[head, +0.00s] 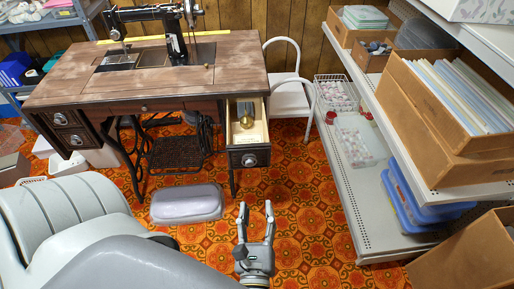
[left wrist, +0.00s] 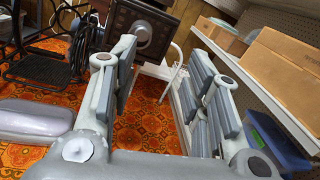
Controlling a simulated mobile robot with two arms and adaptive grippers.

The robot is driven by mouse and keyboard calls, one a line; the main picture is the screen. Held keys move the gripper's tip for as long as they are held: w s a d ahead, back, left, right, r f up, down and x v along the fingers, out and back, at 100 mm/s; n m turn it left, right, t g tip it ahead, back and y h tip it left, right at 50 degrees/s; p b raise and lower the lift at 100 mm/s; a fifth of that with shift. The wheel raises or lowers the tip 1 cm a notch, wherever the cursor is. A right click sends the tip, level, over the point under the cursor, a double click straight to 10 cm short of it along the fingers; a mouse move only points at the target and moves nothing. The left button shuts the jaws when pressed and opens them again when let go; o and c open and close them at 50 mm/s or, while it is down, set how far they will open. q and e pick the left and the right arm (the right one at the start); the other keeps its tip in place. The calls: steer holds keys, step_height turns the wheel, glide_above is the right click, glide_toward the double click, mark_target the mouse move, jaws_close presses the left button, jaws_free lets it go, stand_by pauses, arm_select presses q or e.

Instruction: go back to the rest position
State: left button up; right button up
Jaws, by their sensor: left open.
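My left gripper (head: 256,214) is low in the middle of the head view, over the patterned carpet, with its two fingers apart and nothing between them. It also shows open and empty in the left wrist view (left wrist: 163,70). The wooden sewing table (head: 160,70) carries a black sewing machine (head: 172,30). Its right drawer (head: 249,158) is pulled open beyond my gripper, apart from it, with a small brass-coloured object (head: 246,120) inside. The drawer's dark front (left wrist: 140,32) shows in the left wrist view. My right gripper is not in view.
A grey metal shelf (head: 352,205) with boxes runs along the right. A white step stool (head: 290,98) stands behind the drawer. A grey padded case (head: 187,204) lies on the floor left of my gripper. Open carpet (head: 310,215) lies between gripper and shelf.

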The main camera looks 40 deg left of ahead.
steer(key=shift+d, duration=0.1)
arm_select(q)
steer(key=s+a+f+n+g+h+p, duration=0.1)
steer(key=s+f+n+g+h+p, duration=0.25)
steer(key=f, duration=0.85)
steer(key=s+f+n+g+h+p, duration=0.2)
steer(key=s+f+g+p, duration=0.15)
steer(key=f, duration=0.85)
steer(key=s+a+f+n+g+h+p, duration=0.1)
steer(key=s+f+n+g+h+p, duration=0.1)
steer(key=s+n, duration=0.7)
steer(key=s+a+f+n+g+h+p, duration=0.1)
steer(key=s+f+n+g+p, duration=0.4)
steer(key=n, duration=0.5)
steer(key=s+f+h, duration=0.1)
steer(key=s+f, duration=0.1)
steer(key=s, duration=0.1)
steer(key=shift+s+a+f+h, duration=0.2)
steer(key=shift+s+a+h, duration=0.05)
steer(key=shift+s+h, duration=0.15)
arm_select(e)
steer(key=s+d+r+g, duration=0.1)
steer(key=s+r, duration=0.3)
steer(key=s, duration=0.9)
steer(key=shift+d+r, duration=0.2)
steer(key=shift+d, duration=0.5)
